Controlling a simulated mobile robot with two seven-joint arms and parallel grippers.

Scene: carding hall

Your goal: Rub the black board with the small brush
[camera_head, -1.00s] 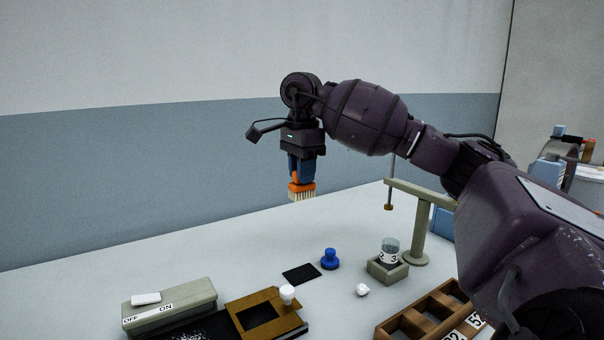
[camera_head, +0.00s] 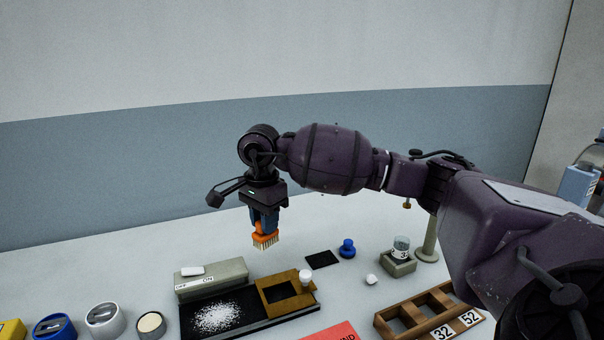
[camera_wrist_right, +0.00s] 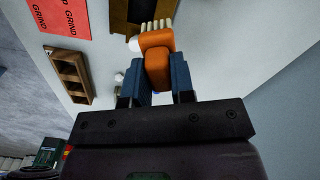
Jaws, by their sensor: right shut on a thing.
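The black board (camera_head: 252,314) lies on the table at the lower middle, with a patch of white powder (camera_head: 217,317) on it. A brown frame (camera_head: 264,284) with a rectangular opening and a white knob (camera_head: 305,276) sits over its right part. My right gripper (camera_head: 264,222) is shut on the small brush (camera_head: 265,239), which has an orange body and pale bristles. The bristles point down and look apart from the board. The brush also shows in the right wrist view (camera_wrist_right: 157,50), between the blue fingers. My left gripper is not in view.
A grey switch box (camera_head: 232,272) stands behind the board. A black pad (camera_head: 321,258), a blue knob (camera_head: 347,249), a jar in a holder (camera_head: 399,264) and a wooden rack (camera_head: 412,317) are to the right. A red card (camera_head: 332,332) lies in front. Several round items stand left.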

